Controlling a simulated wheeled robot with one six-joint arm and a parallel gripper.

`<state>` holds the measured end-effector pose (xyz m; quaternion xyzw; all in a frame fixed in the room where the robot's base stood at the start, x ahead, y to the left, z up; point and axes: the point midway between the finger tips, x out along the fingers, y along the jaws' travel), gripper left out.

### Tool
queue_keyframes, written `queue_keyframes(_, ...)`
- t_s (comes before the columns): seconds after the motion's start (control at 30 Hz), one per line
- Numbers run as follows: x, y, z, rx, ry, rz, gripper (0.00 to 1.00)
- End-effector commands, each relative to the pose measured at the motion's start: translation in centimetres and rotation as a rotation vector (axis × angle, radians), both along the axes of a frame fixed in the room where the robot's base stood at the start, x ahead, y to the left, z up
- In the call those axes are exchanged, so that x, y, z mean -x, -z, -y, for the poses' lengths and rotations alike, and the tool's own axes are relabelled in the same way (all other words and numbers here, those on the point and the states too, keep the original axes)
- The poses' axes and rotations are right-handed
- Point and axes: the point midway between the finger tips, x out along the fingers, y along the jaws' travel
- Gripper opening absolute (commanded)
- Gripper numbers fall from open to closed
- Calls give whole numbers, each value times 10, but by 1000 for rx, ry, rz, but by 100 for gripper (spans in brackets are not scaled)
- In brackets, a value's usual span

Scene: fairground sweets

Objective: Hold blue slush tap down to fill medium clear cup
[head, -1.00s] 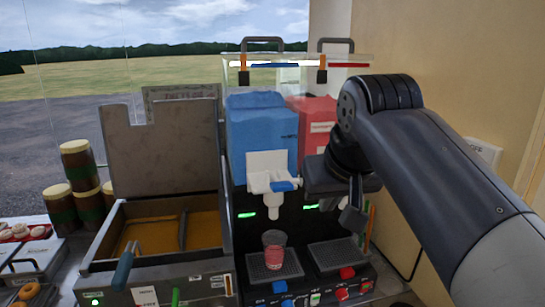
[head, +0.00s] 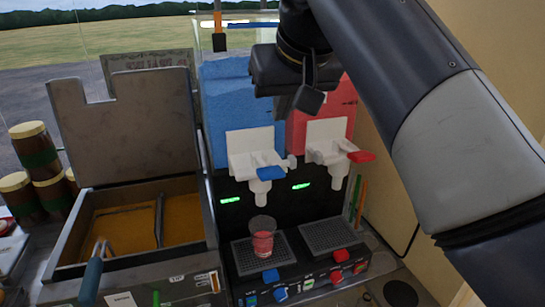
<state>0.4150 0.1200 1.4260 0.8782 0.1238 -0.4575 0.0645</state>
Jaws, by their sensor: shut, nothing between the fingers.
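The blue slush tap is a white spout with a blue handle (head: 271,173), below the blue slush tank (head: 238,110). A clear cup (head: 263,238) stands upright on the drip tray under this tap. Pink-red contents show in it, with a clear rim above. No blue shows in the cup. My gripper (head: 306,102) is shut and empty, in front of the tanks. In the picture it is above and to the right of the blue handle, apart from it.
The red tank's tap has a red handle (head: 361,157), right of the blue tap, over a second, empty drip tray (head: 328,235). Knobs line the machine's front. An open-lidded fryer (head: 130,225) stands close on the left, with stacked jars (head: 37,150) beyond. A wall is on the right.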

Motion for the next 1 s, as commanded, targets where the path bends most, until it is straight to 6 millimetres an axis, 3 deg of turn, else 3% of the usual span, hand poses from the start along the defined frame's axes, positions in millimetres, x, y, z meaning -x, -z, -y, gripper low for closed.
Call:
queue_keyframes(0.5,-53,83,-15,1,0,-3,0)
queue_keyframes(0.77,-47,110,-13,0,0,-1,0)
queue_keyframes(1.0,-46,117,-13,0,0,0,0)
